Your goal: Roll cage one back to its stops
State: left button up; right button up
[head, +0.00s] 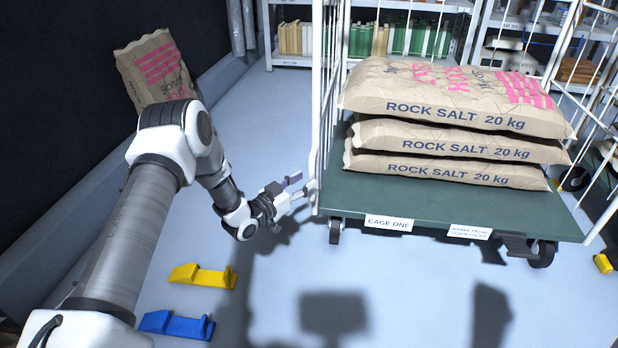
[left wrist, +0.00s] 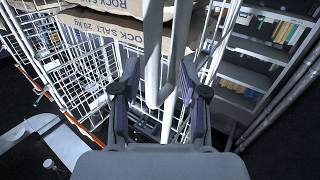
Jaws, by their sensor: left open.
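Cage one (head: 350,190) is a roll cage with a green deck and white wire sides, labelled CAGE ONE (head: 389,223). It carries a stack of three rock salt bags (head: 450,133). A brake pedal (head: 516,244) sits at its front right, beside a castor. My left gripper (head: 297,187) is open at the cage's front left upright. In the left wrist view, white tube (left wrist: 154,80) shows between the open fingers (left wrist: 158,85); I cannot tell whether they touch it. A yellow stop (head: 204,276) and a blue stop (head: 178,325) lie on the floor at left. My right gripper is not in view.
Another yellow stop (head: 602,263) is at the right edge. A salt bag (head: 156,68) leans by the dark wall at left. Shelves (head: 290,62) with files stand behind the cage. The floor (head: 400,295) in front of the cage is clear.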

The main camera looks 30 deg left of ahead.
pick_arm(q)
jog(key=v, duration=0.8)
jog(key=shift+s+a, duration=0.2)
jog(key=shift+s, duration=0.15)
